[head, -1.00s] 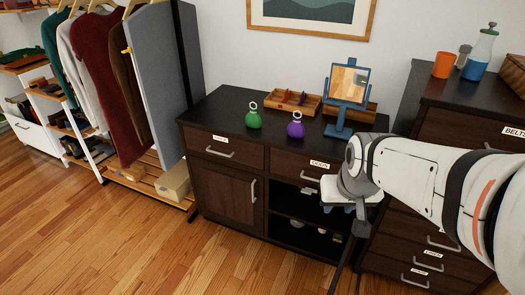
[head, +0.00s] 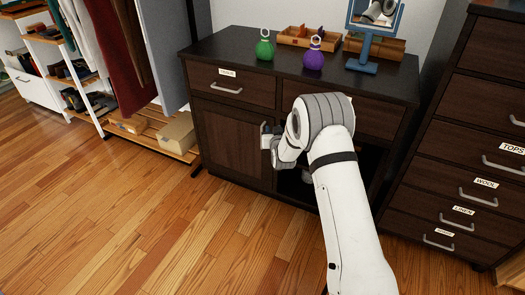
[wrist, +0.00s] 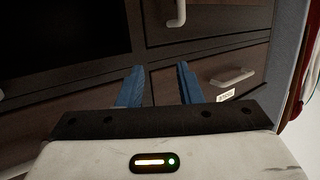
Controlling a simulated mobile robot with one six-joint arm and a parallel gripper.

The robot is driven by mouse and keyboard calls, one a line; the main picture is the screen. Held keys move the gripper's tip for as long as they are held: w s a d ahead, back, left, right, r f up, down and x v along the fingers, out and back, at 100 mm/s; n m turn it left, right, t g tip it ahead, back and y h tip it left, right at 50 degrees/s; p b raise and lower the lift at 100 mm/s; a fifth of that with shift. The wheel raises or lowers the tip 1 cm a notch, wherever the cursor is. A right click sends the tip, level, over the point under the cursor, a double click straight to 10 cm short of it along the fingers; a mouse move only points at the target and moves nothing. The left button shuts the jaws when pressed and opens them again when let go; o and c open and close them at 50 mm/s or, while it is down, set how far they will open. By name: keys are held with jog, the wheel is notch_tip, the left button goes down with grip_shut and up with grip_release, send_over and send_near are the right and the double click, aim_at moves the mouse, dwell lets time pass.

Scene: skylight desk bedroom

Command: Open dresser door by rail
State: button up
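The dresser door (head: 228,145) is a dark wood panel at the lower left of the dresser, and it looks shut. In the wrist view, which looks upside down, the door (wrist: 225,22) is at the top. Its pale bar handle (wrist: 177,14) stands near its edge, beyond my fingertips. My gripper (wrist: 159,75) has two blue fingers spread apart with nothing between them.
A labelled drawer (head: 232,84) sits above the door. A dark open shelf space (wrist: 65,30) is beside it. A green bottle (head: 264,46), a purple bottle (head: 313,56) and a blue mirror (head: 372,35) stand on top. A second chest (head: 470,140) stands right; the floor in front is clear.

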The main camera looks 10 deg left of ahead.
jog(key=a+f+t+b, duration=0.2)
jog(key=a+f+b, duration=0.15)
jog(key=f, duration=0.85)
jog(key=b+x, duration=0.2)
jog(key=x, duration=0.6)
jog(key=shift+r+y, duration=0.35)
jog(key=shift+y, duration=0.05)
jog(key=shift+a, duration=0.15)
grip_shut()
